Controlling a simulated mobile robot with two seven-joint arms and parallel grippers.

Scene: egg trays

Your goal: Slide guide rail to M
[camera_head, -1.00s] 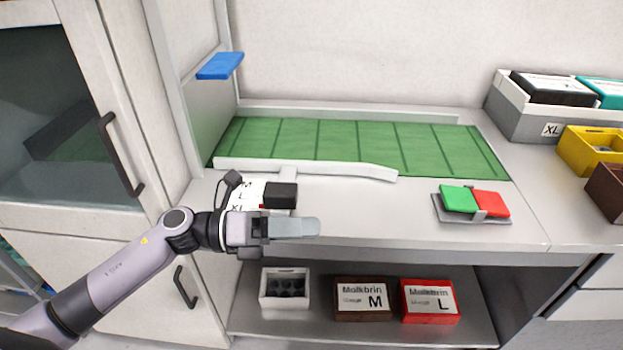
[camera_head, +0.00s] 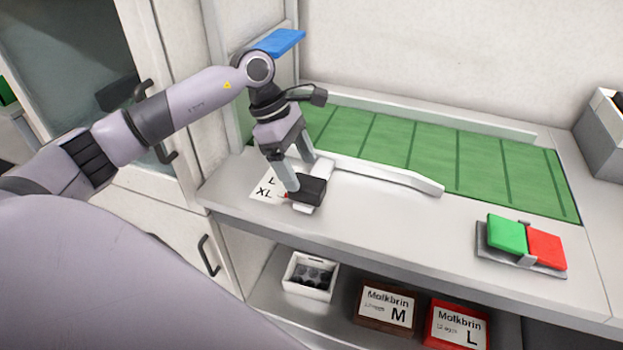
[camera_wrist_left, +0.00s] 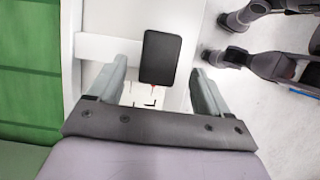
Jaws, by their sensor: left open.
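The white guide rail (camera_head: 385,172) lies along the front of the green belt, and a white arm joins it to a black handle block (camera_head: 308,190). The block also shows in the wrist view (camera_wrist_left: 160,57). A white size label (camera_head: 266,189) lies by the handle; L and XL are readable, with a red pointer near XL. The M mark is hidden in the head view. My left gripper (camera_head: 305,172) points down, open, at the handle. In the wrist view its fingers (camera_wrist_left: 155,92) stand on either side of the block, with gaps visible. My right gripper is not in view.
Green and red buttons (camera_head: 527,243) sit on the counter at the right. A blue plate (camera_head: 278,42) stands out behind my left arm. A white box (camera_head: 310,276) and M (camera_head: 387,307) and L (camera_head: 457,324) cartons are on the shelf below.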

